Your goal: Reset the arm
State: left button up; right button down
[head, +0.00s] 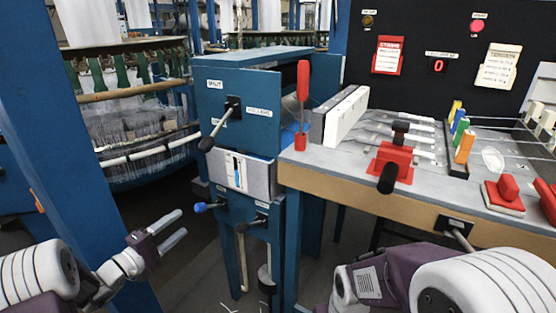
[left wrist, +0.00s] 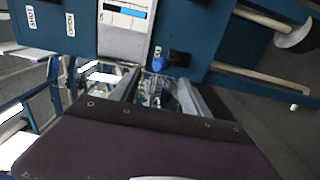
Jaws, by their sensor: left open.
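My left gripper (head: 183,222) is open and empty, in the air at the lower left of the head view. Its two grey fingers point right, apart from the blue control cabinet (head: 222,82). In the left wrist view the fingers (left wrist: 160,82) are spread, with the cabinet's blue-tipped knob (left wrist: 156,62) beyond them. That blue-tipped lever (head: 201,207) also shows low on the cabinet in the head view. My right arm (head: 365,283) enters at the lower right; its fingers are out of frame.
A black-handled lever (head: 217,127) sticks out of the cabinet's upper front. A blue post (head: 75,130) stands close left, with the loom behind.

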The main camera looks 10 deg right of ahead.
pick_arm(q)
jog(key=s+d+r+m+g+h, duration=0.2)
jog(key=s+d+r+m, duration=0.1)
jog(key=d, duration=0.4)
jog(key=s+d+r+m+g+h, duration=0.2)
jog(key=d+r+m+g, duration=0.1)
jog(key=d, duration=0.4)
jog(key=s+d+f+m+g+y, duration=0.1)
jog(key=s+d+f+m+g, duration=0.15)
jog(key=s, duration=0.35)
jog(key=s+d+f+m+g+y, duration=0.1)
jog(key=s+d+f+g, duration=0.25)
jog(key=s, duration=0.35)
jog(key=s+a+f+m+g+y, duration=0.2)
jog(key=s+a+f+g+y, duration=0.2)
jog(key=s+f+y, duration=0.45)
jog(key=s+a+f+y, duration=0.3)
jog(key=s+a, duration=0.2)
jog(key=a, duration=0.6)
jog(key=w+a+r+t+p, duration=0.1)
jog(key=r+p, duration=1.5)
jog(key=p, duration=0.1)
jog(key=w+a+r+n+t+y+p, duration=0.1)
jog(key=w+r+p, duration=0.1)
jog(key=r+p, duration=1.5)
